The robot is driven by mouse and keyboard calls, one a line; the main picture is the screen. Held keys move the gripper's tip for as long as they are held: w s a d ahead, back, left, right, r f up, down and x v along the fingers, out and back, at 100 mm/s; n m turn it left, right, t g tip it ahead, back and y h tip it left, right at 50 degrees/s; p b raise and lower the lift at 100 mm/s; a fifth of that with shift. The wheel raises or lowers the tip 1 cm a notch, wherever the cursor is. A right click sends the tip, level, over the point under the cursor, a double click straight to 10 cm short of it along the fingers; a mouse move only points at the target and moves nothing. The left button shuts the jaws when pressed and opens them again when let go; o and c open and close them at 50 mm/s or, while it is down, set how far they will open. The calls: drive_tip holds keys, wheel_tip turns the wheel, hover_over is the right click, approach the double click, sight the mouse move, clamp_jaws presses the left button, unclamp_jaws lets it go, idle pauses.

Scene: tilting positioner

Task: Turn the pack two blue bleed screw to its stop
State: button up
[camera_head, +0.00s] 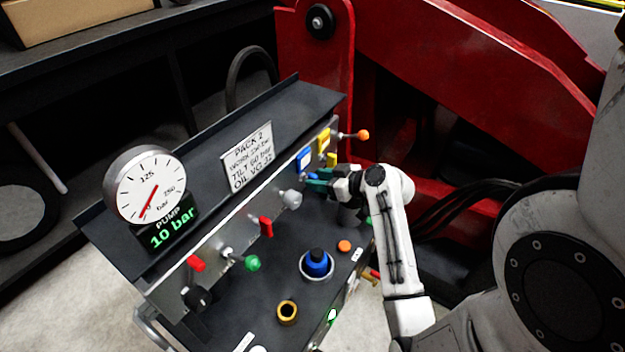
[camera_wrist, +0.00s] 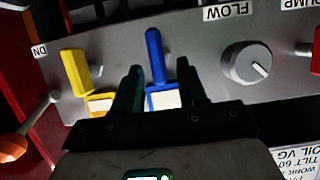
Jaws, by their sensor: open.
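The blue bleed screw (camera_wrist: 154,55) shows in the wrist view as an upright blue bar on the grey panel, above a blue-edged label (camera_wrist: 150,101). In the head view only a small part of the blue screw (camera_head: 313,176) shows beside my fingers. My gripper (camera_wrist: 160,67) is open, with one dark teal finger on each side of the blue bar. I cannot tell whether either finger touches it. In the head view my gripper (camera_head: 319,186) is close to the panel front. The sign reading PACK 2 (camera_head: 247,155) stands above the panel.
A yellow screw (camera_wrist: 75,72) is left of my fingers in the wrist view, with an orange-ball lever (camera_wrist: 12,147) beyond it. The grey FLOW knob (camera_wrist: 246,62) is to the right. A gauge (camera_head: 150,187) reads 10 bar below.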

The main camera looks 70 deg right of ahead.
drive_tip(key=shift+x, duration=1.25)
drive_tip(key=shift+c, duration=0.2)
clamp_jaws()
